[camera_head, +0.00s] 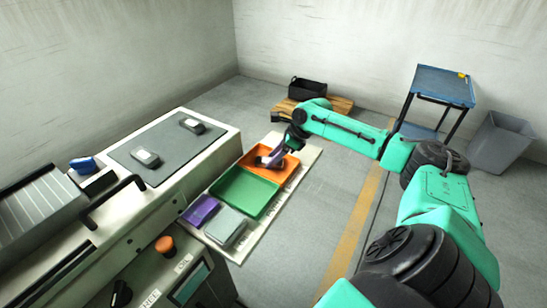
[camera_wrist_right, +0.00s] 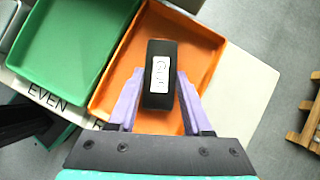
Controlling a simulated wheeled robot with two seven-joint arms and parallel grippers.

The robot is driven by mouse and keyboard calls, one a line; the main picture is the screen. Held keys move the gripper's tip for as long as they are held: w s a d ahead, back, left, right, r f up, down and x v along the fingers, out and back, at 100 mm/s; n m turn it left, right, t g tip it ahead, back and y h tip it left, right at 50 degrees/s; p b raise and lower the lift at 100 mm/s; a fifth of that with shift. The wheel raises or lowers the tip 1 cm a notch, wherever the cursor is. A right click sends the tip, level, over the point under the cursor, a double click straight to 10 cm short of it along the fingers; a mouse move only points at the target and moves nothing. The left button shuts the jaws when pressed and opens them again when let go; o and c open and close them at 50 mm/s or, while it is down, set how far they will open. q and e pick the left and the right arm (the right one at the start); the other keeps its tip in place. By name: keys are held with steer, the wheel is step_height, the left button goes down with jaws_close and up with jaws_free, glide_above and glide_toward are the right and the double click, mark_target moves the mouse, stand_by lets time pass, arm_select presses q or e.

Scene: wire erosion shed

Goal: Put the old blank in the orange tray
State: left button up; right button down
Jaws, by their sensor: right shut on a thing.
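My right gripper (camera_head: 268,160) is over the orange tray (camera_head: 291,172) in the head view. In the right wrist view its two purple fingers (camera_wrist_right: 156,105) are shut on a black blank with a white label (camera_wrist_right: 160,74). The marking on the label is hard to read. The orange tray (camera_wrist_right: 205,45) lies beneath the blank, which is inside the tray's outline in this view. I cannot tell whether the blank touches the tray floor. My left gripper is in neither view.
A green tray (camera_head: 243,192) adjoins the orange one. A purple tray (camera_head: 201,210) and a grey box (camera_head: 227,226) stand nearer. Two dark pieces with pale tops (camera_head: 146,158) (camera_head: 192,125) lie on the machine's grey mat (camera_head: 165,150). A pallet (camera_head: 340,105) and a blue cart (camera_head: 443,84) stand behind.

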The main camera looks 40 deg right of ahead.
steer(key=shift+c, duration=1.7)
jaws_free()
steer(key=v, duration=1.2)
